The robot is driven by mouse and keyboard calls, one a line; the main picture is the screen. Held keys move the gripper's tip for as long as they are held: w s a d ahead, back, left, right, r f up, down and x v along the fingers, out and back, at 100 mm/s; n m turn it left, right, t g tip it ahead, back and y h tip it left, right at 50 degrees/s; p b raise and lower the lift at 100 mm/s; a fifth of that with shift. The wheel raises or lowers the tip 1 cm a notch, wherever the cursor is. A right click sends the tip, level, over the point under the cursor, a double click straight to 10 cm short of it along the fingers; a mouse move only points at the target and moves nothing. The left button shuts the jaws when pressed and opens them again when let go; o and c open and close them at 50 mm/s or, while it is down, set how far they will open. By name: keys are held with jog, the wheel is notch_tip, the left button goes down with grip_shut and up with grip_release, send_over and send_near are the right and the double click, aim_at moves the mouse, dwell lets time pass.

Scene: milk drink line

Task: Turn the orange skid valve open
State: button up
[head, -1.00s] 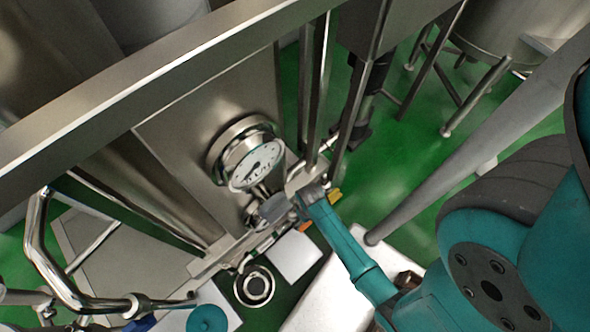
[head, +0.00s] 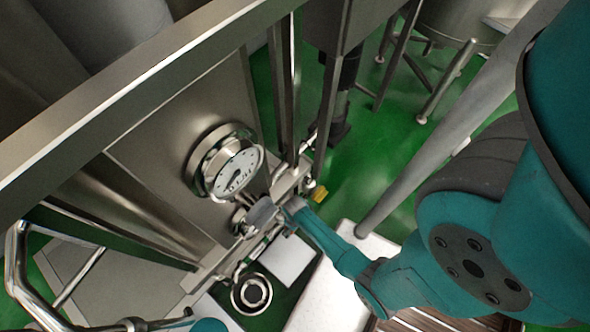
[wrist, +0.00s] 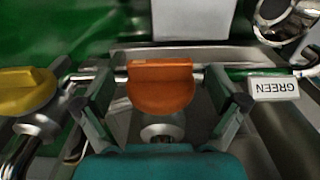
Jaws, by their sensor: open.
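The orange valve handle (wrist: 162,88) is a rounded, flat-edged knob in the middle of the wrist view, on a metal pipe. My gripper (wrist: 163,108) is open, with one finger on each side of the handle. A gap shows between each finger and the orange part. In the head view my gripper (head: 264,214) is down at the skid's pipework below the dial gauge, and I cannot make out the orange handle there.
The dial gauge (head: 236,172) and steel frame posts (head: 281,95) stand near my arm. Green floor (head: 375,150) is open to the right.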

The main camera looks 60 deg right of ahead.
jog(key=c, duration=1.1)
jog(key=shift+c, duration=0.2)
jog(key=shift+a+h, duration=0.1)
jog(key=shift+h, duration=0.2)
jog(key=shift+w+a+h, duration=0.1)
jog(key=shift+a+h, duration=0.15)
jog(key=shift+h, duration=0.65)
jog(key=h, duration=0.1)
jog(key=g+h, duration=0.1)
jog(key=h, duration=0.1)
jog(key=shift+w+a+f, duration=0.15)
jog(key=shift+a, duration=0.15)
jog(key=shift+a+f+g+h, duration=0.1)
jog(key=shift+g+h, duration=0.05)
jog(key=shift+h, duration=0.65)
jog(key=shift+a+f+g+h, duration=0.1)
jog(key=shift+g+h, duration=0.05)
jog(key=shift+h, duration=0.65)
jog(key=shift+f+g+h, duration=0.15)
jog(key=shift+g+h, duration=0.15)
jog(key=shift+h, duration=0.6)
